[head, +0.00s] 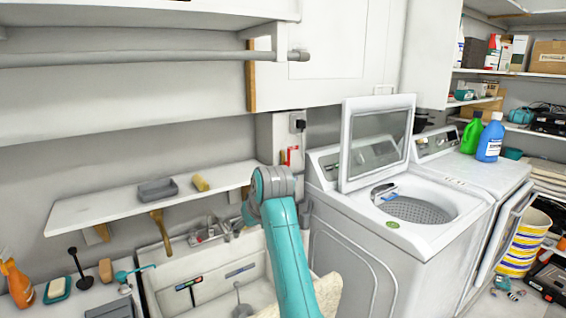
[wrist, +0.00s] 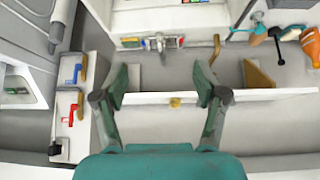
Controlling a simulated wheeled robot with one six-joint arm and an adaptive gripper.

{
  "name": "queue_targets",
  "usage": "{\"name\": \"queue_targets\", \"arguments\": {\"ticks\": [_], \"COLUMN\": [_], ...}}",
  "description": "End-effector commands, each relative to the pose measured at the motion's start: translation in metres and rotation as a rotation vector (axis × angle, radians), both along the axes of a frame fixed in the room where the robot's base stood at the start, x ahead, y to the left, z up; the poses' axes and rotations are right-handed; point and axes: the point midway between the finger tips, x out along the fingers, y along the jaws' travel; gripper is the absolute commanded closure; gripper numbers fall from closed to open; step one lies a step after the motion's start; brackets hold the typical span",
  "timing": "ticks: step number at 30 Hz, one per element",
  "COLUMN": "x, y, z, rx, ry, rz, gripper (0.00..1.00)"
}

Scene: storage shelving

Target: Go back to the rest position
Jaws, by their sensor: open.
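My gripper (wrist: 161,76) shows in the wrist view with its two fingers spread wide apart. Nothing is held between them. The white wall shelf (wrist: 235,95) crosses the picture behind the fingers, and a small yellow block (wrist: 175,102) on it shows in the gap. I cannot tell how far the fingers are from the shelf. In the head view my teal arm rises bent in front of the sink, and the gripper itself cannot be made out there.
The shelf (head: 110,206) also carries a grey tray (head: 158,190). Below it is a sink (head: 215,290). To the right stands a washer (head: 345,225) with its lid (head: 376,140) raised. Cabinets (head: 335,50) and a rail (head: 150,58) hang above. An orange spray bottle (head: 18,286) stands at left.

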Motion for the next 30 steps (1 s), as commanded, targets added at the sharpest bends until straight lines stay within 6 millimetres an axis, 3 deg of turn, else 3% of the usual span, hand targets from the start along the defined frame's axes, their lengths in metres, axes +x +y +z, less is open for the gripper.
{"name": "queue_targets", "arguments": {"ticks": [8, 14, 21, 30], "x": [-0.015, -0.043, -0.092, -0.173], "y": [-0.032, -0.061, -0.098, -0.144], "z": [-0.112, -0.189, -0.267, -0.339], "rx": [0.030, 0.053, 0.077, 0.102], "ry": [-0.045, -0.094, -0.151, -0.227], "rz": [-0.067, -0.119, -0.180, -0.252], "gripper": [0.28, 0.28, 0.28, 0.28]}}
